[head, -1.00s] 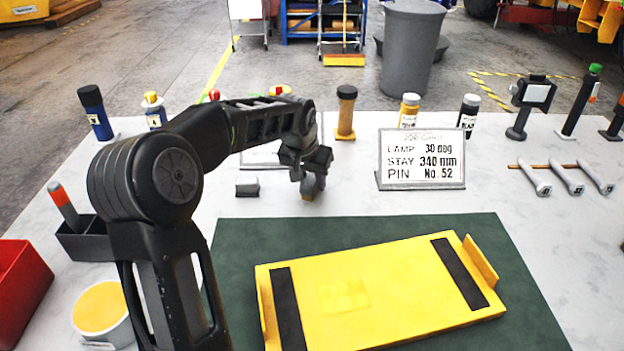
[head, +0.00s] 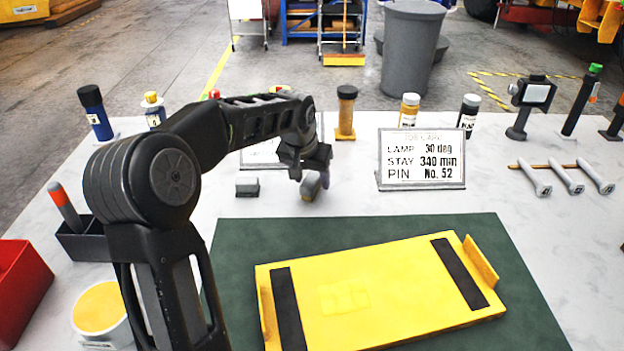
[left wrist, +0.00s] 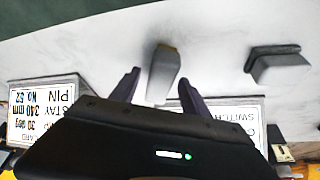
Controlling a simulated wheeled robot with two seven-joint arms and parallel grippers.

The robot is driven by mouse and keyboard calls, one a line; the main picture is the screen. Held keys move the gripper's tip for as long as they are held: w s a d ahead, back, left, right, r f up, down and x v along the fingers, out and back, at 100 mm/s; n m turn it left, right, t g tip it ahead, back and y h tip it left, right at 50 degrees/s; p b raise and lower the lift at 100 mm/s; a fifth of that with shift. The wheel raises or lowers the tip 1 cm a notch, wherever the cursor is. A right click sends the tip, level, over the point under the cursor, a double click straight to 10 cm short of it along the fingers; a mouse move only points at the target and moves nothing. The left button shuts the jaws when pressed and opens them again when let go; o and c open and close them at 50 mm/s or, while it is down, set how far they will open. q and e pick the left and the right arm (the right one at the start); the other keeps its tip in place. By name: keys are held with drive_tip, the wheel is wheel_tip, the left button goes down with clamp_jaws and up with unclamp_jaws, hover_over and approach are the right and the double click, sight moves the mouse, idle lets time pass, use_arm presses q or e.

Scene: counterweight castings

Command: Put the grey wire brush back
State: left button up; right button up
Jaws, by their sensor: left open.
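A grey block-shaped piece with a tan edge (head: 310,188), apparently the wire brush, is on or just above the white table behind the green mat. My left gripper (head: 318,178) is right over it. In the left wrist view the brush (left wrist: 164,72) shows between the two spread dark fingers (left wrist: 158,80), with visible gaps to both. The gripper is open. Whether the brush touches the table is hard to tell. A small grey block (head: 247,187) sits to its left; it also shows in the left wrist view (left wrist: 280,64). My right gripper is not in view.
A yellow tray-like plate (head: 390,285) lies on the green mat (head: 240,235). A sign (head: 421,158) stands right of the gripper. A dark grey bin (head: 85,240) and red bin (head: 20,285) are at left.

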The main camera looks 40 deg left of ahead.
use_arm(q)
drive_tip(key=v, duration=1.1)
